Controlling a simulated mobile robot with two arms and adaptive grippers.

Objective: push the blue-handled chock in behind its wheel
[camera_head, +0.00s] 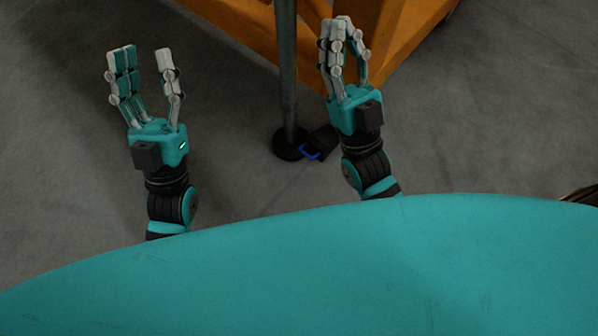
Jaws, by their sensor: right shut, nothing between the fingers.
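The chock (322,141) is a small black block with a blue handle (310,152). It lies on the floor, close against the round black foot (288,150) at the bottom of a grey post; my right gripper partly hides its right side. I cannot make out a wheel for certain. My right gripper (345,32) is shut and empty, above the chock and to its right, in front of the orange frame. My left gripper (144,60) is open and empty, well left of the post, over bare floor.
An orange frame (243,22) spans the top of the view. The grey post (287,70) stands upright between my grippers. Concrete floor (60,150) is clear on the left and right (500,120). A dark brown object (583,195) shows at the right edge.

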